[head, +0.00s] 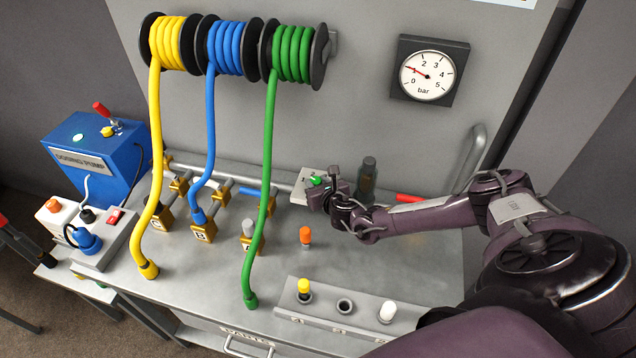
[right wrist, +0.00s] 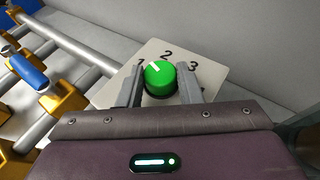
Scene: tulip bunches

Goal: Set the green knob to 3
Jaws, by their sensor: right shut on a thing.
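The green knob (right wrist: 160,75) sits on a pale dial plate (right wrist: 222,77) marked 1, 2 and 3; a further mark is partly hidden by a finger. Its white pointer line faces up-left, between 1 and 2. My right gripper (right wrist: 160,88) is shut on the knob, one finger on each side. In the head view the knob (head: 315,181) shows small at the back of the bench, with my right gripper (head: 322,190) at it. My left gripper is not in view.
A round bar gauge (head: 427,76) on the wall reads about 1. A dark cylinder (head: 368,175) and a red-handled thing (head: 408,198) are near my right arm. A green hose (head: 268,180) hangs left of the knob. A grey block (head: 330,308) with buttons is in front.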

